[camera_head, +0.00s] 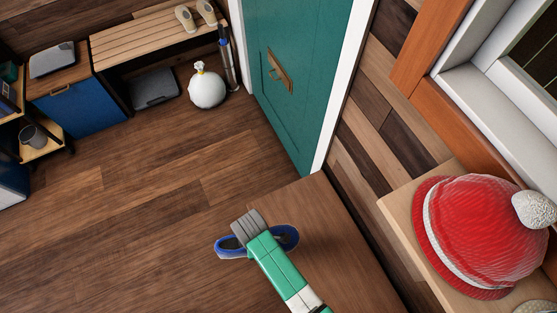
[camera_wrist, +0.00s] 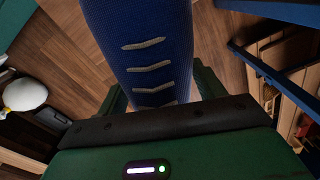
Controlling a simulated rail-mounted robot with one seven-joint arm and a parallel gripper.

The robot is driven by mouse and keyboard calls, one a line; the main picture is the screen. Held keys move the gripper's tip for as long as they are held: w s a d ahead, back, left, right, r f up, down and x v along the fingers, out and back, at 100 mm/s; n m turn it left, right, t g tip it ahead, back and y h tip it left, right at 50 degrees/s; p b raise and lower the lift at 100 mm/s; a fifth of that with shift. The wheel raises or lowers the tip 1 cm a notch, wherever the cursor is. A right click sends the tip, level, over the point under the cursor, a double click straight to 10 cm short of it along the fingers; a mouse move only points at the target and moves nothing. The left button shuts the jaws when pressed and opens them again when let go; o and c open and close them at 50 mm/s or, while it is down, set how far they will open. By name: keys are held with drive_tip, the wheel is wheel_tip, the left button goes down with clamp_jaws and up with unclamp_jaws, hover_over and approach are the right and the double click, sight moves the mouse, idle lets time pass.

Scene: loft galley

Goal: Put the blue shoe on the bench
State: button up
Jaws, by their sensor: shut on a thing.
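The blue shoe (camera_head: 287,238) is held in my gripper (camera_head: 248,228), which is shut around its middle. The shoe's toe and heel ends stick out on both sides. In the wrist view the blue shoe (camera_wrist: 140,45) fills the top middle, its grey laces facing the camera, between the green fingers. The shoe appears raised over the brown wooden top at the lower right. The slatted wooden bench (camera_head: 135,42) stands far off at the top left, with a pair of beige shoes (camera_head: 195,16) at its right end. The rest of its top is bare.
A dark grey case (camera_head: 155,88) is under the bench. A white round bag (camera_head: 207,90) stands beside it. A blue cabinet (camera_head: 80,105) is left of the bench. The brown top (camera_head: 335,225) and red hat (camera_head: 480,230) are at right. The middle floor is clear.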

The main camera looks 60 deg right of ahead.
drive_tip(key=s+f+n+b, duration=0.1)
drive_tip(key=s+f, duration=0.2)
drive_tip(key=s+f+n+b, duration=0.1)
drive_tip(key=s+f, duration=0.1)
drive_tip(key=f, duration=0.2)
drive_tip(key=s+f+n+b, duration=0.1)
drive_tip(key=s+f, duration=0.2)
drive_tip(key=shift+s+d+f, duration=0.15)
drive_tip(key=shift+s+d, duration=0.15)
drive_tip(key=shift+s, duration=0.05)
drive_tip(key=b, duration=0.5)
hover_over(308, 231)
drive_tip(key=a, duration=0.2)
drive_tip(key=shift+d+f, duration=0.2)
drive_tip(key=shift+f, duration=0.5)
drive_tip(key=shift+d, duration=0.4)
drive_tip(key=f+b, duration=0.1)
drive_tip(key=f, duration=0.1)
drive_tip(key=d+f+b, duration=0.1)
drive_tip(key=b, duration=0.1)
drive_tip(key=shift+f+b, duration=0.3)
drive_tip(key=shift+f, duration=0.1)
drive_tip(key=shift+s+a+r, duration=0.1)
drive_tip(key=shift+r, duration=0.05)
drive_tip(key=o, duration=1.1)
